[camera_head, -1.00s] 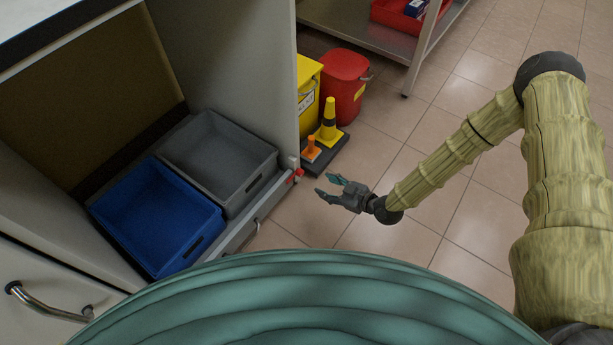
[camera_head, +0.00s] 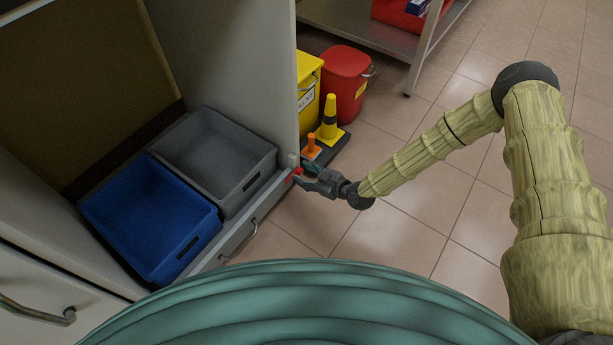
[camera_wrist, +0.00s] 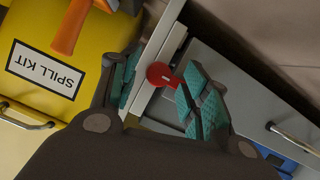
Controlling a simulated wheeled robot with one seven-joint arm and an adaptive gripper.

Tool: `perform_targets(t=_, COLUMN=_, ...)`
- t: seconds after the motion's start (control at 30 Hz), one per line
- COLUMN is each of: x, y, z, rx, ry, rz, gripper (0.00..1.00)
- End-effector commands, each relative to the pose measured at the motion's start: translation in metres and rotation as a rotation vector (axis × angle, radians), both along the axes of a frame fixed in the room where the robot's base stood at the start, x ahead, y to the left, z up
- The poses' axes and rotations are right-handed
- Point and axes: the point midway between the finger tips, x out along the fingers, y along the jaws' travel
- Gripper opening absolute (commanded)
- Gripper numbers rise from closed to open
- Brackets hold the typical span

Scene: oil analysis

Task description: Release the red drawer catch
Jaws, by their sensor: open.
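The red drawer catch (camera_wrist: 162,75) is a small round red knob at the right end of the drawer front; it also shows in the head view (camera_head: 296,172). The drawer (camera_head: 232,232) is grey and low in the cabinet, with a metal bar handle (camera_head: 240,240). My gripper (camera_head: 300,172) is open at the catch. In the wrist view, the knob lies between the two teal-padded fingers (camera_wrist: 160,88), close to the right finger. I cannot tell whether that finger touches it.
A blue bin (camera_head: 150,215) and a grey bin (camera_head: 240,190) sit in the drawer. Cones (camera_head: 329,118), a yellow spill kit bin (camera_wrist: 40,65) and a red bucket (camera_head: 347,80) stand beside the cabinet side panel, near my gripper. Tiled floor at the right is clear.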

Motion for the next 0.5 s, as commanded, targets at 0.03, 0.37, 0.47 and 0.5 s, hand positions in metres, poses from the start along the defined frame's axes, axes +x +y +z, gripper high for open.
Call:
perform_targets(t=0.03, x=0.0007, y=0.001, z=-0.0007, rx=0.0, ry=0.0, rz=0.0, gripper=0.46)
perform_targets(t=0.37, x=0.0012, y=0.0011, z=-0.0003, rx=0.0, ry=0.0, rz=0.0, gripper=0.36)
perform_targets(t=0.47, x=0.0011, y=0.001, z=-0.0003, rx=0.0, ry=0.0, rz=0.0, gripper=0.17)
perform_targets(t=0.5, x=0.001, y=0.0011, z=-0.0003, rx=0.0, ry=0.0, rz=0.0, gripper=0.1)
